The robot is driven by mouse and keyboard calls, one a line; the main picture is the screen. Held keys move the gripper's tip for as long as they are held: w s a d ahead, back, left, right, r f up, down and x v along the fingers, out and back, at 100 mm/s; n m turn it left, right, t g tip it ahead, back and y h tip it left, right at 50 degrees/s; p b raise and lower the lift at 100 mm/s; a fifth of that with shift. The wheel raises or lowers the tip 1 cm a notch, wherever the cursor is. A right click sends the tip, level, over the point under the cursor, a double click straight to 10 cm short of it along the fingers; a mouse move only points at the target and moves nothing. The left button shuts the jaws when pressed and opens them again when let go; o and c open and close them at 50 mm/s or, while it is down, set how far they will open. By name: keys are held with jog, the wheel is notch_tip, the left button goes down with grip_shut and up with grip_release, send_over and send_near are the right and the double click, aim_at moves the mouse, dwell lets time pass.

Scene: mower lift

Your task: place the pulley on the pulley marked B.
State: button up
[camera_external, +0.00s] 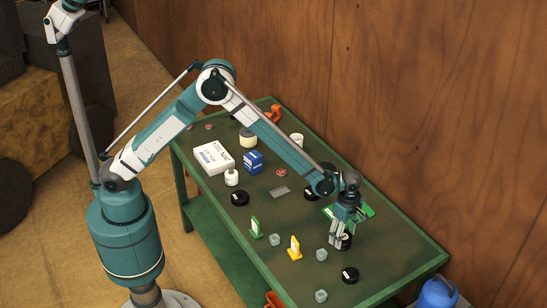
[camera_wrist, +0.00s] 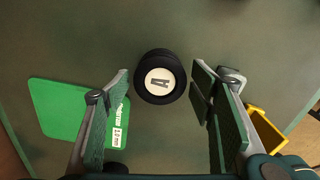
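A black pulley with a pale centre marked A (camera_wrist: 160,78) lies on the table top. In the wrist view it sits between the fingers of my gripper, near their tips, with a gap on both sides. My gripper (camera_external: 341,243) is open and points down over it in the external view, where the pulley is partly hidden by the fingers. Other black round pieces lie on the table: one at the front right (camera_external: 349,275), one at the left (camera_external: 240,199) and one beside my arm (camera_external: 310,194). Their marks are too small to read, so I cannot tell which is marked B.
A yellow stand (camera_external: 294,248), a green stand (camera_external: 256,228) and small grey cubes (camera_external: 321,254) stand near my gripper. A green board (camera_external: 365,211) lies behind it. A white box (camera_external: 213,157), blue box (camera_external: 253,162) and white bottle (camera_external: 231,177) are farther left. The table's right end is mostly clear.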

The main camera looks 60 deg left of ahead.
aim_at(344, 235)
jog(key=shift+r, duration=0.2)
dwell(0.3)
notch_tip(344, 235, up, 12)
dwell(0.6)
dwell(0.6)
jog(key=s+a+r+m+t, duration=0.1)
jog(key=s+a+r+m, duration=0.25)
jog(key=a+r, duration=0.55)
jog(key=s+a+r+m+t+h, duration=0.1)
jog(key=s+a+r+m, duration=0.25)
jog(key=a+r, duration=0.45)
jog(key=s+a+r+m+t, duration=0.15)
jog(key=s+a+r, duration=0.35)
jog(key=a, duration=0.7)
jog(key=s+a+m+t+y, duration=0.1)
jog(key=s+a+m+t, duration=0.2)
jog(key=s+a+m, duration=0.8)
jog(key=s+a, duration=0.8)
jog(key=s, duration=0.3)
jog(key=shift+s+a+r+m+t, duration=0.3)
jog(key=shift+s+a+m+t, duration=0.05)
jog(key=shift+a, duration=0.05)
